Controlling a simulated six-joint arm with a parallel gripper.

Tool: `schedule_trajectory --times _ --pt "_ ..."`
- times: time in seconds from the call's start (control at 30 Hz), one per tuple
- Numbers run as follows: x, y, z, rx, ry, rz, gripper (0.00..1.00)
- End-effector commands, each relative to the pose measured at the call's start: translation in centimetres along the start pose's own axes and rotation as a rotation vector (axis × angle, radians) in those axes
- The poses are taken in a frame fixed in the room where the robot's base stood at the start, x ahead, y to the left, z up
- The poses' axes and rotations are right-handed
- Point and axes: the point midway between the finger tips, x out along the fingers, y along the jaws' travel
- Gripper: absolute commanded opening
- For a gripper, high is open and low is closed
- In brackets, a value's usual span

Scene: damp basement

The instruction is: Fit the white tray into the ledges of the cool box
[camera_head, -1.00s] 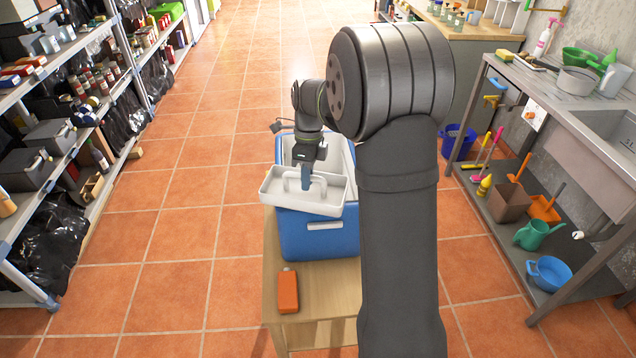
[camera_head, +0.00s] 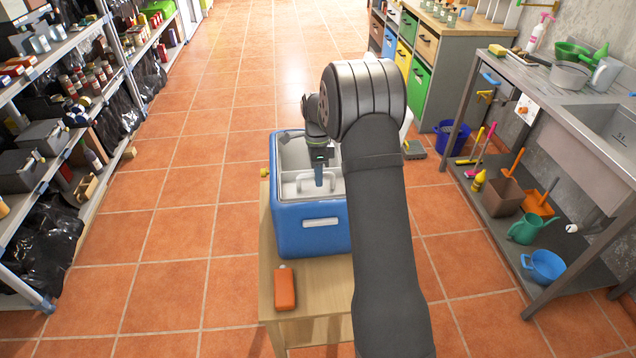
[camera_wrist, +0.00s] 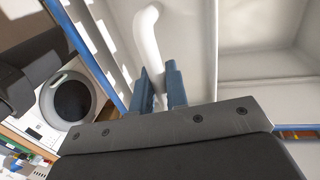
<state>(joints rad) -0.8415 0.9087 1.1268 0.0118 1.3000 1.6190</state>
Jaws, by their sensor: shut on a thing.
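The blue cool box (camera_head: 311,232) stands open on a wooden table, with a white inner lining. The white tray (camera_head: 290,188) is level inside the near part of its opening, within the blue rim. Whether its edges rest on the ledges cannot be told. My gripper (camera_head: 319,180) is above the tray, shut on its white handle. In the wrist view, my blue fingers (camera_wrist: 161,88) are on both sides of the handle (camera_wrist: 148,38), with the tray's white floor beyond. My arm hides part of the box's right side in the head view.
An orange bottle (camera_head: 285,288) lies on the wooden table (camera_head: 325,285) in front of the box. A shelf rack (camera_head: 60,150) stands on the left, and a sink bench (camera_head: 560,110) on the right. Tiled floor is clear to the left of the table.

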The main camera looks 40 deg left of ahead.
Motion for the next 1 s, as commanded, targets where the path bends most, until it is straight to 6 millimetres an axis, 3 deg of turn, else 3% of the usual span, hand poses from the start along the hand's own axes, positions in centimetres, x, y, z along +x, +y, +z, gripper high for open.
schedule_trajectory --times 0.2,0.57,0.6,0.7,1.0 --pt "2.9 -0.5 0.0 0.0 0.0 0.001 0.0" --pt "3.2 -0.6 0.0 0.001 0.0 0.0 0.0" --pt "3.2 -0.6 0.0 0.001 0.0 0.0 0.2" --pt "3.2 -0.6 0.0 0.001 0.0 0.0 0.35" --pt "3.0 -0.6 0.0 0.001 0.0 -0.001 0.35"
